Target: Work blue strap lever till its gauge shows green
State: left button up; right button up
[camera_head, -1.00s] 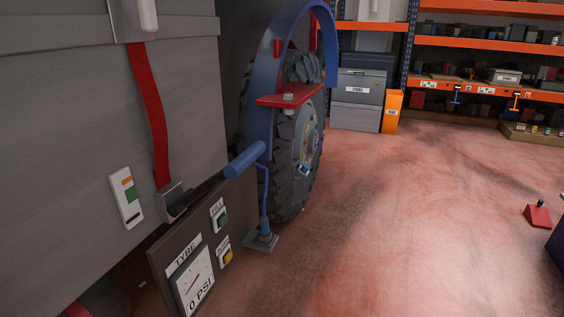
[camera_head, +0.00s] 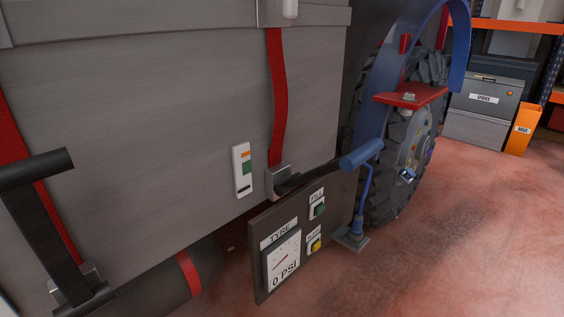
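A lever with a blue grip (camera_head: 361,154) sticks out to the right from the metal buckle (camera_head: 278,181) of a red strap (camera_head: 278,95) on the grey truck side. Its dark bar slopes up slightly toward the grip. Left of the buckle is a white gauge (camera_head: 238,170) with an orange band above a green band (camera_head: 247,167). A small dark mark sits low on its white part, below the green. Neither of my grippers is in view.
A second red strap at left has a raised black-gripped lever (camera_head: 36,168). Below the blue grip are a tyre panel (camera_head: 262,275) reading 0 PSI and a blue stand (camera_head: 362,205). A wheel (camera_head: 385,195) is behind. The red floor (camera_head: 470,245) at right is clear.

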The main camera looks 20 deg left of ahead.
aim_at(348, 163)
jog(key=i+l, duration=0.65)
jog(key=i+l+u, duration=0.15)
jog(key=u, duration=0.2)
jog(key=i+l+u, duration=0.15)
jog(key=l+u, duration=0.15)
jog(key=i+l+u, duration=0.1)
jog(key=l+u, duration=0.25)
